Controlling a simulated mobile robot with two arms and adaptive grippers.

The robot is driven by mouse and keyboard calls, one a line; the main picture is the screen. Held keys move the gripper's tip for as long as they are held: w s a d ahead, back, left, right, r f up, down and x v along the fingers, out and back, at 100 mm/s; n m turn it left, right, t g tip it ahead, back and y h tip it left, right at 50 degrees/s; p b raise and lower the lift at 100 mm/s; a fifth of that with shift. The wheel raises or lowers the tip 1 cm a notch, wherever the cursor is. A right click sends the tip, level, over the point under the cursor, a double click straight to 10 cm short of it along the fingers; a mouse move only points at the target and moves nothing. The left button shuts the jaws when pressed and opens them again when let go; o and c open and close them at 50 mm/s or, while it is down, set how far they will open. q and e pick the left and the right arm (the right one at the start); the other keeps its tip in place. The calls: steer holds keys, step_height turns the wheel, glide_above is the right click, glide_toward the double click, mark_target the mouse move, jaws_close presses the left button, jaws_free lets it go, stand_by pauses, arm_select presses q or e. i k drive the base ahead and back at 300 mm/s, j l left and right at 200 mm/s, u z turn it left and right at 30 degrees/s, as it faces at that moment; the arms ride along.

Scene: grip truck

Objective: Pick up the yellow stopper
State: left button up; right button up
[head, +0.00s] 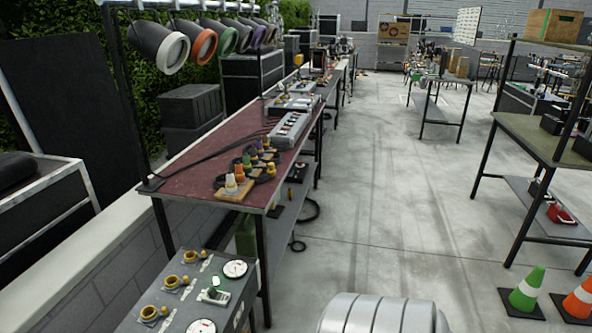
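A row of small coloured stoppers stands on the near end of the dark red table (200,185). I make out a whitish one (231,184), an orange one (239,173), a green one (247,161) and a purple one (258,148). They are small, and I cannot tell for sure which is the yellow stopper. Yellow rings with small yellow knobs (172,282) sit on a grey panel box (215,312) in front of the table. Neither of my grippers is in view.
Coloured-rim lamps (172,53) hang above the table's left side. Cables and a grey switch box (290,129) lie farther along it. Green (526,290) and orange (580,300) cones stand at right, by a workbench (540,136). The middle floor is clear.

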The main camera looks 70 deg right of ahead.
mark_target(271, 171)
steer(key=z, duration=2)
steer(key=u, duration=0.35)
steer(key=i+l+u, duration=0.6)
steer(key=u, duration=0.15)
steer(key=i+l+u, duration=0.35)
steer(key=k+l, duration=0.05)
steer(key=k, duration=0.05)
